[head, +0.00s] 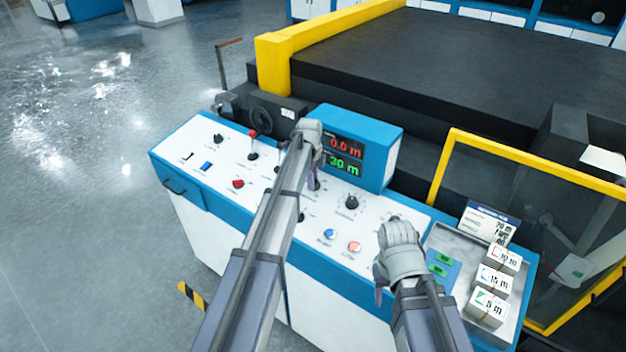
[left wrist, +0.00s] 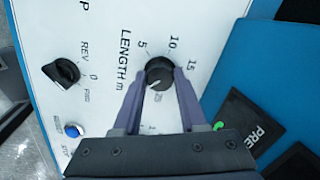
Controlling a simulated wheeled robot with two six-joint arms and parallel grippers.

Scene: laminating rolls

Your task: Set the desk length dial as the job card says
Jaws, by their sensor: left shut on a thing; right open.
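The desk length dial (left wrist: 160,72) is a black knob labelled LENGTH m, with 5, 10 and 15 around it and another mark partly hidden near the fingers. Its white pointer line seems to face the lower-left side, toward my gripper. My left gripper (left wrist: 159,88) is shut on the dial, one finger on each side. In the head view my left gripper (head: 314,182) is over the desk below the display, and the dial is hidden there. The job card (head: 490,224) stands behind the tray; its large line looks like 20 m. My right gripper (head: 379,284) is open and empty above the desk.
The display (head: 345,155) reads 0.0 m in red and 30 m in green. Another black knob (head: 351,202) and blue and red buttons (head: 354,247) are between my arms. A tray (head: 447,238) holds blocks marked 10 m, 15 m and 5 m. A yellow-framed guard (head: 540,160) stands at right.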

